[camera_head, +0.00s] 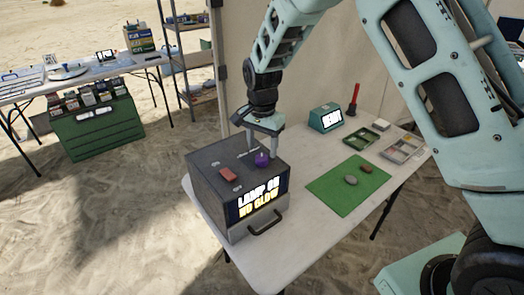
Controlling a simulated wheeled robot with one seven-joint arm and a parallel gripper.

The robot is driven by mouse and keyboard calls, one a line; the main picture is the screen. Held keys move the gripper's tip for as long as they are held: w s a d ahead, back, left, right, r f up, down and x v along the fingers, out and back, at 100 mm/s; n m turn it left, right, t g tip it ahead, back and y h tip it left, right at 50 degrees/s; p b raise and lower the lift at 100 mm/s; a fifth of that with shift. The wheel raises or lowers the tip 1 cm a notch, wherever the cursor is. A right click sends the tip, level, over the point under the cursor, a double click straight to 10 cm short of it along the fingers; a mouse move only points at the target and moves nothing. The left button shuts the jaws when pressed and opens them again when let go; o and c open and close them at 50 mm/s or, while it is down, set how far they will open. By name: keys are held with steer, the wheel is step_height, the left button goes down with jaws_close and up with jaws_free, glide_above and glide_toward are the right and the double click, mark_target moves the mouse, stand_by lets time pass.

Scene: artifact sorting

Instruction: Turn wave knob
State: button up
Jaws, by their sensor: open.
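A dark grey box (208,170) stands at the near left corner of the white table. Its front screen (258,198) reads "LAMP ON" and "NO GLOW". A round purple knob (262,159) sits on its top, towards the right. A reddish block (227,174) lies on the top, left of the knob. My gripper (263,149) points down over the back right of the box top, with its fingers apart close to the knob. I cannot tell whether a finger touches the knob. No label beside the knob is readable.
A green mat (335,197) with two small stones lies right of the box. A teal display (327,118), a red-handled tool (354,98) and sorting trays (401,148) stand behind it. A handle (265,223) juts from the box front. White table (262,262) shows bare in front.

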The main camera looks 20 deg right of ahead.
mark_target(262, 156)
steer(key=shift+f, duration=1.65)
steer(key=c, duration=1)
steer(key=shift+n, duration=0.3)
steer(key=n, duration=0.9)
steer(key=shift+n, duration=0.4)
steer(key=shift+a+n, duration=0.1)
steer(key=shift+n, duration=1.6)
steer(key=shift+w+r, duration=0.1)
